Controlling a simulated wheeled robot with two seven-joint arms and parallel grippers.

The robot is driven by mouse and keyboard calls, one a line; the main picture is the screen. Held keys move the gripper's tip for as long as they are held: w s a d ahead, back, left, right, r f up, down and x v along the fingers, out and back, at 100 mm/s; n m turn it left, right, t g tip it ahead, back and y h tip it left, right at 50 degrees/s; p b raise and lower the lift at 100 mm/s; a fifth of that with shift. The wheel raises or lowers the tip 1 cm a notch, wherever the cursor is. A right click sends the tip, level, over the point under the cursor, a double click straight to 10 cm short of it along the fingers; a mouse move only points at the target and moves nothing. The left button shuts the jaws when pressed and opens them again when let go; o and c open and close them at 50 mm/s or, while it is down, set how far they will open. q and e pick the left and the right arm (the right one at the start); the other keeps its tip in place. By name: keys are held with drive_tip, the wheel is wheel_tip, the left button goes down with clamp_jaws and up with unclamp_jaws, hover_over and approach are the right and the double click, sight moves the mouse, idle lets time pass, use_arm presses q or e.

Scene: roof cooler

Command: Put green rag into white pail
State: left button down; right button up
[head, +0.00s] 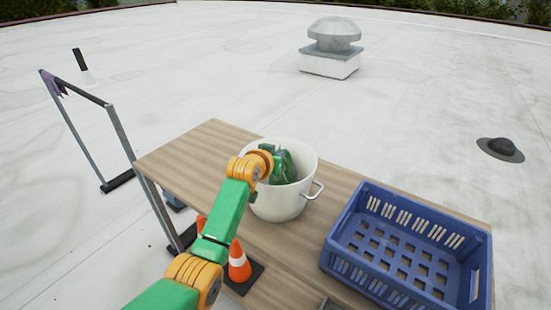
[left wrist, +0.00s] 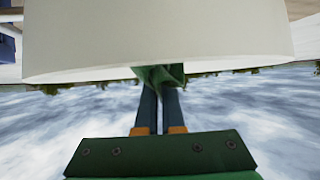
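The white pail (head: 290,205) stands upright on the wooden table, with a metal handle on its right side. My left gripper (head: 284,168) reaches over the pail's near left rim, and its green hand shows within the pail's mouth. In the left wrist view the fingers (left wrist: 160,95) are close together on the green rag (left wrist: 160,75), which shows bunched at their tips. The pail's pale wall (left wrist: 160,35) fills the top of that view, behind the rag. In the head view the rag is hard to tell from the green hand. My right gripper is out of view.
A blue crate (head: 340,262) stands on the wooden table (head: 200,150), right of the pail. An orange cone (head: 239,265) stands near my left arm. A metal frame (head: 122,135) rises at the left. A roof vent (head: 332,45) stands far behind.

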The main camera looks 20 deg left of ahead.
use_arm(q)
drive_tip(key=shift+w+f, duration=0.15)
drive_tip(key=shift+f, duration=0.05)
unclamp_jaws()
idle(0.7)
drive_tip(key=s+r+g+p, duration=0.1)
drive_tip(key=p, duration=0.3)
drive_tip(key=s+r+g+p, duration=0.1)
drive_tip(key=r+g+p, duration=0.1)
drive_tip(key=p, duration=0.2)
drive_tip(key=s+r+g+p, duration=0.1)
drive_tip(key=r+p, duration=0.1)
drive_tip(key=p, duration=0.3)
drive_tip(key=shift+s+g, duration=0.1)
drive_tip(key=shift+g, duration=0.2)
drive_tip(key=shift+a, duration=0.1)
